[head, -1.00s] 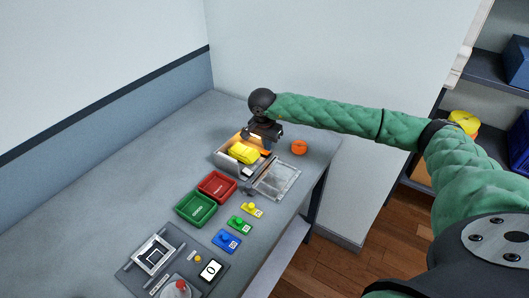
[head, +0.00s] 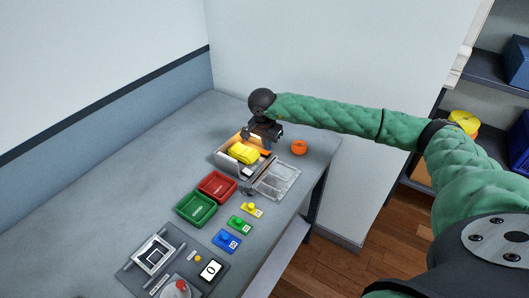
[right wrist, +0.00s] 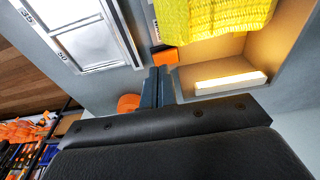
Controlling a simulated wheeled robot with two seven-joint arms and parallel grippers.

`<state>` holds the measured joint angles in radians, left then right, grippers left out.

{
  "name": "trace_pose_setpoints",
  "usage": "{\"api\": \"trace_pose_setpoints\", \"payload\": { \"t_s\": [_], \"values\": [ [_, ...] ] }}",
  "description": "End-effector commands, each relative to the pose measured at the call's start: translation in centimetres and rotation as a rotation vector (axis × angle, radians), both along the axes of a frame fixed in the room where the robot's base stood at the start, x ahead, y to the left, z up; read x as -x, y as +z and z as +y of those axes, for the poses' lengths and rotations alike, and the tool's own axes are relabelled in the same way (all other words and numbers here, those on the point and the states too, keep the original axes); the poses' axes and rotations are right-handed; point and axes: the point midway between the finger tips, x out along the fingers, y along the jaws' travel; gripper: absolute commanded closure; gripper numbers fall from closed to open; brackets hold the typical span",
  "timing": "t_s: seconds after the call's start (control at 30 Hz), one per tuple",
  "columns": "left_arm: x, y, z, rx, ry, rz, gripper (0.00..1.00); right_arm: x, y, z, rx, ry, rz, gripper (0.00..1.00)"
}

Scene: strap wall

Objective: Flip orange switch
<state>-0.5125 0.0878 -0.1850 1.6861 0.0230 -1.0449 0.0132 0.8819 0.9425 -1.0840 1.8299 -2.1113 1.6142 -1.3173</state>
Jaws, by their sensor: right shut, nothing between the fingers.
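A small orange block, which looks like the orange switch (right wrist: 164,57), sits at the edge of the open box (right wrist: 232,62) in the right wrist view. In the head view a bit of orange (head: 265,152) shows at that box's right end, partly hidden by my gripper. My right gripper (head: 267,144) is over that end of the box. In the right wrist view its fingers (right wrist: 158,72) are shut together and empty, with the tips right at the orange block. I cannot tell whether they touch it. My left gripper is not in view.
A yellow item (head: 243,152) lies in the box. A clear-windowed panel (head: 275,179) lies beside it. An orange round object (head: 299,147) stands to the right near the table edge. Red (head: 217,186) and green (head: 196,209) trays stand nearer. The table's left side is clear.

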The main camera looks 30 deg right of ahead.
Motion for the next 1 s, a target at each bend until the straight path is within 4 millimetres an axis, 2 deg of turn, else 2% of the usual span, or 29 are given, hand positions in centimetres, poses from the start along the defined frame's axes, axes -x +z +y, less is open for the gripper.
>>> {"api": "trace_pose_setpoints", "payload": {
  "t_s": [1.0],
  "values": [
    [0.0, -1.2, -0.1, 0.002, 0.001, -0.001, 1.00, 0.0, -1.4, 0.0, 0.000, 0.000, 0.000, 1.00]
  ]
}}
